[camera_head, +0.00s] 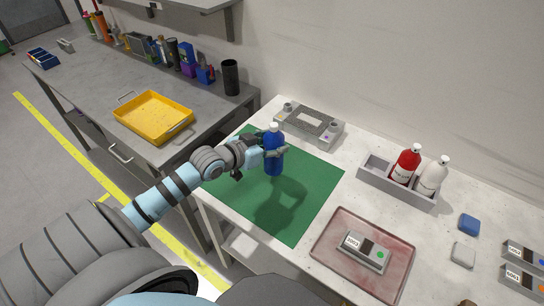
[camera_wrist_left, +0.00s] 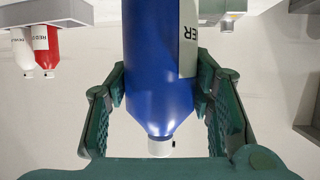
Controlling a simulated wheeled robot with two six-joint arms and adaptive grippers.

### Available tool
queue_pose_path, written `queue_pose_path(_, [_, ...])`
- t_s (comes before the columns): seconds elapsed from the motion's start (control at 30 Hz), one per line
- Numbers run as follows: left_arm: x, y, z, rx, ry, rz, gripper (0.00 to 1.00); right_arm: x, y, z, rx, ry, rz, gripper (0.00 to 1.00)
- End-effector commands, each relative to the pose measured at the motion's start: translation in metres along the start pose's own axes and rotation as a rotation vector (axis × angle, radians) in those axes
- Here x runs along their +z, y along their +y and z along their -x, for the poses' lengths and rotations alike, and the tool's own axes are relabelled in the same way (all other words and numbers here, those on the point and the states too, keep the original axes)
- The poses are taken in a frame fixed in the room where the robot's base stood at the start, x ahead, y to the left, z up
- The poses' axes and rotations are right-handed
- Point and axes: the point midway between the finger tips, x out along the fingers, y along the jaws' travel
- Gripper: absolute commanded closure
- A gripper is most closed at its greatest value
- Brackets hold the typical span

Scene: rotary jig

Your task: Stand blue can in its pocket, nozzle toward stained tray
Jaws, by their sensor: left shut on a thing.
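My left gripper (camera_head: 271,150) is shut around the body of the blue can (camera_head: 273,162) and holds it upright above the green mat. In the left wrist view, the blue can (camera_wrist_left: 155,70) is between the two green fingers of my left gripper (camera_wrist_left: 160,105), with its white cap (camera_wrist_left: 160,147) and part of a label showing. Which way its nozzle faces is too small to tell. The grey rack (camera_head: 373,180) holds a red bottle (camera_head: 406,165) and a white bottle (camera_head: 432,178); its left pocket looks empty. The stained reddish tray (camera_head: 328,262) lies in front. My right gripper is not seen.
A grey device (camera_head: 366,251) sits on the stained tray. A grey fixture (camera_head: 312,124) stands behind the green mat (camera_head: 305,205). Blue (camera_head: 469,224) and grey (camera_head: 463,254) blocks lie right. A side bench holds a yellow tray (camera_head: 153,116).

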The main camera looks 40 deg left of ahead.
Motion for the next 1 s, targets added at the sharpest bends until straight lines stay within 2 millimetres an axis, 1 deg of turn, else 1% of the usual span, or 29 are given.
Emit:
queue_pose_path(0.2, [0.038, 0.000, -0.016, 0.000, 0.001, 0.002, 0.92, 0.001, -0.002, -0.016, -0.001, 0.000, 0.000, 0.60])
queue_pose_path(0.23, [0.041, 0.000, -0.017, 0.000, 0.002, 0.001, 0.92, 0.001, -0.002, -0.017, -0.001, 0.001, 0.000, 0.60])
queue_pose_path(0.3, [0.043, 0.000, -0.018, 0.000, 0.003, 0.000, 0.92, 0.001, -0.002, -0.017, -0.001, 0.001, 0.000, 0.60])
queue_pose_path(0.47, [0.041, 0.000, -0.017, 0.000, 0.003, -0.001, 0.92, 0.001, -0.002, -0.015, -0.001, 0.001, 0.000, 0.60])
queue_pose_path(0.57, [0.043, 0.000, -0.018, 0.000, 0.003, -0.001, 0.92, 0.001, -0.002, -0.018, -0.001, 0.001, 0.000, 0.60])
queue_pose_path(0.6, [0.045, 0.000, -0.019, 0.000, 0.001, 0.000, 0.50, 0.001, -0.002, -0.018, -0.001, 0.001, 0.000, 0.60])
queue_pose_path(0.67, [0.044, 0.000, -0.018, 0.000, 0.001, 0.000, 0.41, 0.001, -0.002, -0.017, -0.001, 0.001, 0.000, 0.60])
queue_pose_path(0.7, [0.044, 0.000, -0.018, 0.000, 0.001, -0.001, 0.34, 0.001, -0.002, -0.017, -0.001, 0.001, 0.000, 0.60])
queue_pose_path(0.73, [0.044, 0.000, -0.018, 0.000, 0.001, -0.001, 0.32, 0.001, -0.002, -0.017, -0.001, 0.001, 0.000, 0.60])
queue_pose_path(1.0, [0.043, 0.000, -0.018, 0.000, 0.001, -0.001, 0.32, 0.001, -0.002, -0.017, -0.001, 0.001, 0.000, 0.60])
